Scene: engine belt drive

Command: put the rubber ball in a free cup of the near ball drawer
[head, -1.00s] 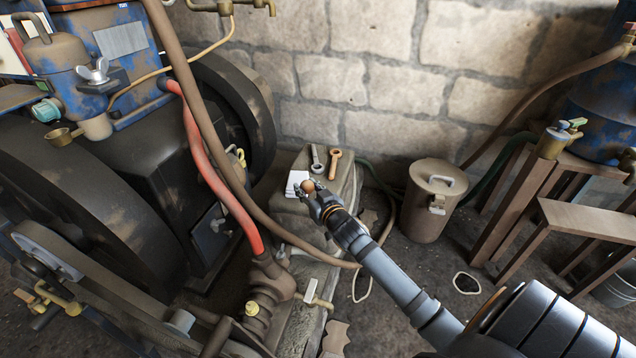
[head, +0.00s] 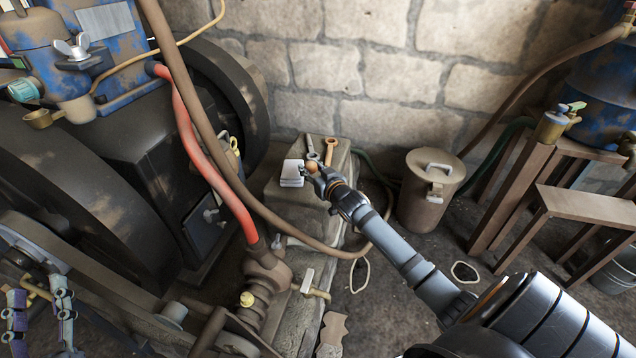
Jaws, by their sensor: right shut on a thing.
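The rubber ball (head: 311,167) is a small orange-brown sphere, partly hidden by the fingers of my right gripper (head: 315,173). That gripper is shut on the ball, over the top of the stone block against the wall, just right of a small pale object (head: 292,173). Whether the ball touches the block is too small to tell. My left gripper (head: 38,308) is at the lower left corner, its two fingers apart with nothing seen between them. I cannot make out a ball drawer or its cups.
A lidded can (head: 425,205) stands right.

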